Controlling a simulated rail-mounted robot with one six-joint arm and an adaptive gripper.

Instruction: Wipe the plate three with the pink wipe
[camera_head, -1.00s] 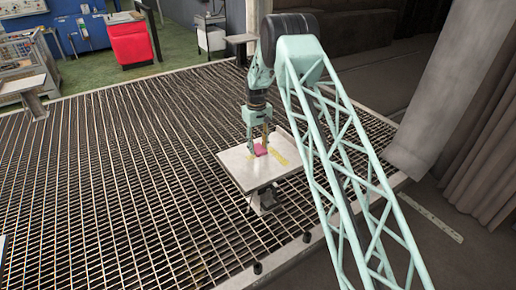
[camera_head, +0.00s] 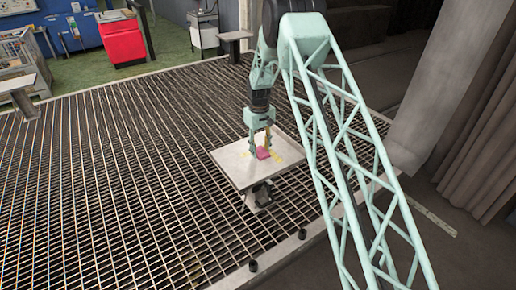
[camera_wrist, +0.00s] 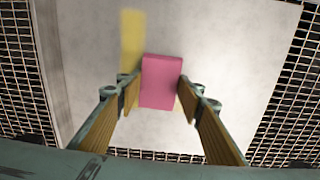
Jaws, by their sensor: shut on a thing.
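A light square plate (camera_head: 233,166) stands on a short post above the grating; it fills most of the wrist view (camera_wrist: 230,40). I cannot see a number on it. The pink wipe (camera_head: 263,153) is a small block at the plate's surface, and it shows centrally in the wrist view (camera_wrist: 160,82). My gripper (camera_head: 260,149) points down over the plate, its fingers shut on the wipe's two sides in the wrist view. A yellow mark (camera_wrist: 132,40) lies on the plate beside the wipe, and a yellow patch shows right of it (camera_head: 277,157).
Another raised plate (camera_head: 18,83) stands at the far left, and one more (camera_head: 234,36) at the back. A red cabinet (camera_head: 123,40) is beyond the grating. Open grating (camera_head: 120,180) lies left of the plate; a grey pillar and curtain are at right.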

